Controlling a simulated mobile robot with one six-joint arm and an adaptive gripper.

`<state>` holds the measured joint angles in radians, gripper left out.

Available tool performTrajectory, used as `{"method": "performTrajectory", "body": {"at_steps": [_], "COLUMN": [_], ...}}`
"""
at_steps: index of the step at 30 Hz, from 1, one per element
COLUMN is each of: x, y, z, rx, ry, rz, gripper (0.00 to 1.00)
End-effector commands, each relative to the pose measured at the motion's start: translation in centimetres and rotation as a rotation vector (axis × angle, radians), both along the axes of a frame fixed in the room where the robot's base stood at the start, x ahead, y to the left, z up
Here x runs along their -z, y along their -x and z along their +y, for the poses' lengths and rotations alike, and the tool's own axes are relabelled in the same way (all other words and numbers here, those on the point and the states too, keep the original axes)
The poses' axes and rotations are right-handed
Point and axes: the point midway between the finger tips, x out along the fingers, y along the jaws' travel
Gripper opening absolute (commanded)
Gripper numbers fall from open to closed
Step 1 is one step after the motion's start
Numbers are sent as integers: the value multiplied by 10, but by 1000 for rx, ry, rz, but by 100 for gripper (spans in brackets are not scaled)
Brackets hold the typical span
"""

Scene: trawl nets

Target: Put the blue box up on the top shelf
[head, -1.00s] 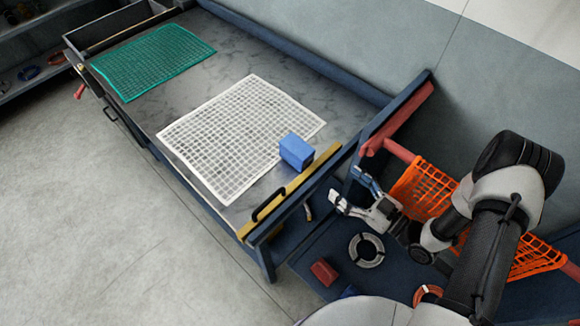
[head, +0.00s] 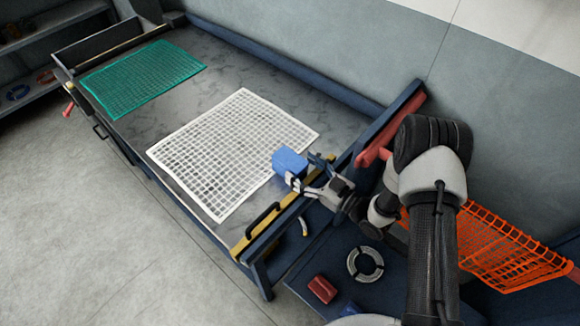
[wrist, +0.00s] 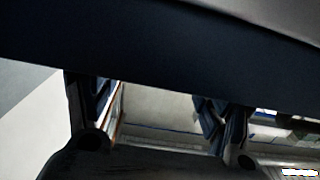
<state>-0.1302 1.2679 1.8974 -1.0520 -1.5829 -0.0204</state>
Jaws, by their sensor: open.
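The blue box (head: 289,162) sits on the grey workbench top (head: 330,112), at the right corner of the white net panel. My gripper (head: 306,172) is open at the box's right side in the head view, with its fingers close to it. I cannot tell whether they touch it. In the wrist view the two fingers of my gripper (wrist: 155,105) stand apart, and a dark surface fills the upper part of the picture. The box cannot be made out there. The top shelf cannot be identified in these views.
A white net (head: 235,140) and a green net (head: 142,78) lie on the bench. A yellow strip with a black handle (head: 262,220) edges it. An orange net (head: 500,245) hangs at right. A grey ring (head: 365,264) and red block (head: 322,289) lie on a lower blue surface.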

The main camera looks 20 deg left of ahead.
Motion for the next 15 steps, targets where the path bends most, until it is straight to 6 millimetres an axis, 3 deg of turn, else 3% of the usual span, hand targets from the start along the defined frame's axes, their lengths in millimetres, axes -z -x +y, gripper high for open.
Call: {"method": "performTrajectory", "body": {"at_steps": [6, 15], "x": [1, 0], "y": [-10, -11], "z": [25, 26], "rx": [-1, 1], "ry": [0, 0], "rz": [-1, 0], "gripper": [73, 71]}}
